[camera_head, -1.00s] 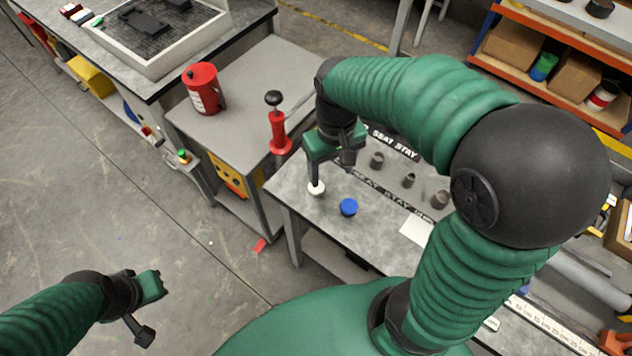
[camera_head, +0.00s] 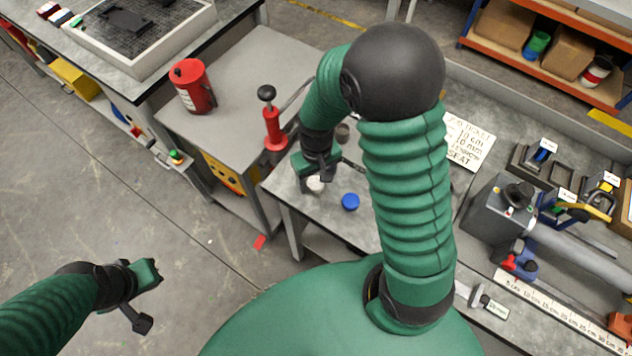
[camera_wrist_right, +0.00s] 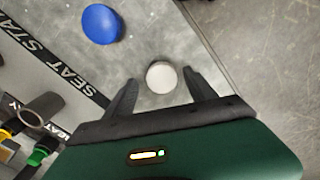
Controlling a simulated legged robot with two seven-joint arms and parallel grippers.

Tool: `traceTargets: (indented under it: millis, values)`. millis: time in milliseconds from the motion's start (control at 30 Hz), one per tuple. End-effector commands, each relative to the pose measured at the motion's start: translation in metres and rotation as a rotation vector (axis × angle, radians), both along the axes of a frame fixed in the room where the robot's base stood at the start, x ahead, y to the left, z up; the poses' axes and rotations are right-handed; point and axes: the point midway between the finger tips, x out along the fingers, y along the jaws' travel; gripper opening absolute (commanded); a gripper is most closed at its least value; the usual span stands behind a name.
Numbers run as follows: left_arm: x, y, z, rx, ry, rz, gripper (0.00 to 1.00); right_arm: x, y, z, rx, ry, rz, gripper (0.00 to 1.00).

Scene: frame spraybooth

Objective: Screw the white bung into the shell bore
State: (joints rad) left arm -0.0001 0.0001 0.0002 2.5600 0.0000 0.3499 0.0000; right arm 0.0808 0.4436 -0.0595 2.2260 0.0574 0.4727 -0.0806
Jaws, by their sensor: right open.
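The white bung (camera_head: 316,185) stands on the grey bench near its left corner, partly covered by my right gripper (camera_head: 315,178) in the head view. In the right wrist view the round white bung (camera_wrist_right: 161,77) lies between the two spread fingers of my right gripper (camera_wrist_right: 160,88), with a gap on each side. My left gripper (camera_head: 150,297) is open and empty over the floor at lower left. A grey block with a black knob (camera_head: 518,195) and a thick grey tube (camera_head: 580,248) stand on the right bench. I cannot make out the shell bore.
A blue round cap (camera_head: 350,202) sits just right of the bung. A red lever tool (camera_head: 273,128) and red can (camera_head: 193,87) stand on the side table. A ruler strip (camera_head: 560,310) lies at right.

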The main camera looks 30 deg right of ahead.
Motion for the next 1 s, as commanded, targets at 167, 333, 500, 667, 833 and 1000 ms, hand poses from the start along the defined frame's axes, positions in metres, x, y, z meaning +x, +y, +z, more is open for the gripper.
traceTargets:
  millis: [167,333,500,667,833,1000]
  values:
    - [0.000,0.000,0.000,0.000,0.000,0.000,0.00,-0.001,0.000,0.001,0.000,-0.001,0.000,0.51]
    - [0.000,0.000,0.000,0.000,0.000,0.000,0.00,0.000,0.000,0.001,0.000,0.000,0.000,0.29]
    - [0.000,0.000,0.000,0.000,0.000,0.000,0.00,0.000,0.000,0.001,0.000,0.001,0.000,0.07]
    - [0.000,0.000,0.000,0.000,0.000,0.000,0.00,0.000,0.000,0.000,0.000,0.001,0.000,0.00]
    - [0.000,0.000,0.000,0.000,0.000,0.000,0.00,0.000,0.000,0.005,0.000,0.000,0.000,0.00]
    - [0.000,0.000,0.003,0.000,0.000,0.000,0.00,0.002,0.000,0.040,-0.001,-0.008,0.000,0.00]
